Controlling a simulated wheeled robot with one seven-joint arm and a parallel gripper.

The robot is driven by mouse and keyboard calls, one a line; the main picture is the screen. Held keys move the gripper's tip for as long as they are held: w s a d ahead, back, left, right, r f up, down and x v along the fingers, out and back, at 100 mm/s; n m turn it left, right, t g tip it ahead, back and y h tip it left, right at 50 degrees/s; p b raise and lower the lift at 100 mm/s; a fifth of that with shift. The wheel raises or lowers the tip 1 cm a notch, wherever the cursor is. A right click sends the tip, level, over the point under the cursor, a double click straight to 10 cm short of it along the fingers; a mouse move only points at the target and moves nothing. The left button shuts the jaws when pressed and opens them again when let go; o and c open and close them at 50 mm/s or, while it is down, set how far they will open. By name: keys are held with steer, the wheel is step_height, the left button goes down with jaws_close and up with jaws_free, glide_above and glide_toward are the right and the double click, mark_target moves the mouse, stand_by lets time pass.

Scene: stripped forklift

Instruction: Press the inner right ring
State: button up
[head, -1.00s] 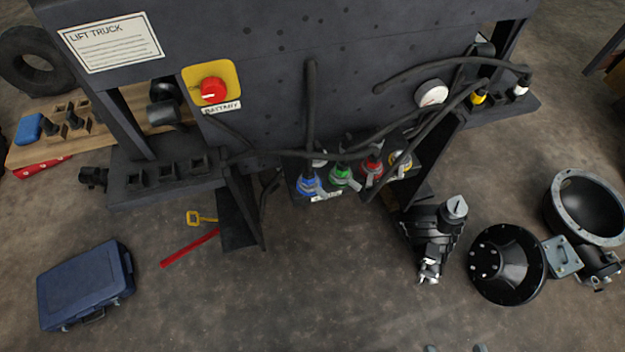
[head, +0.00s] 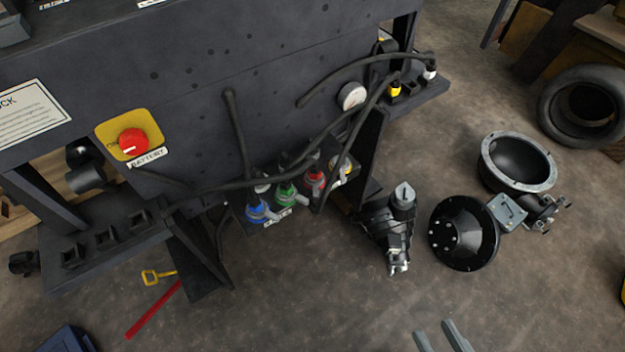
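A row of coupling rings sits on a small dark bracket (head: 240,212) low on the forklift's front panel. From left to right they are blue (head: 257,212), green (head: 286,193), red (head: 314,180) and yellow (head: 342,168). The red ring is the inner one on the right side; a black hose passes close by it and partly covers the row. Grey levers stick out by the rings. My gripper (head: 440,338) shows only its two grey fingertips at the bottom edge, apart and empty, well below and right of the rings.
A black motor-like part (head: 395,225), a black dish (head: 464,233) and a ring-rimmed housing (head: 517,163) lie on the floor at right. A red battery knob (head: 133,143) is on the panel at left. The floor (head: 300,300) below the rings is clear.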

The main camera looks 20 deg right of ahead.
steer(key=shift+w+r+t, duration=0.2)
steer(key=shift+w+r, duration=0.1)
steer(key=shift+w, duration=0.3)
steer(key=shift+w+r+t, duration=0.2)
steer(key=shift+w+r, duration=0.05)
steer(key=shift+w, duration=0.3)
jaws_close()
steer(key=w+a+f+n+g+y, duration=0.2)
steer(key=w+n+g, duration=0.25)
steer(key=w, duration=2.05)
steer(key=w+a+f+n+g+y, duration=0.2)
steer(key=w+n+g, duration=0.3)
steer(key=w, duration=1.9)
steer(key=s+f+n+g, duration=0.5)
steer(key=s+n, duration=0.1)
steer(key=s, duration=0.3)
steer(key=shift+s+a+f+b, duration=0.2)
steer(key=shift+f+b, duration=0.05)
steer(key=shift+b, duration=0.1)
steer(key=shift+g, duration=0.25)
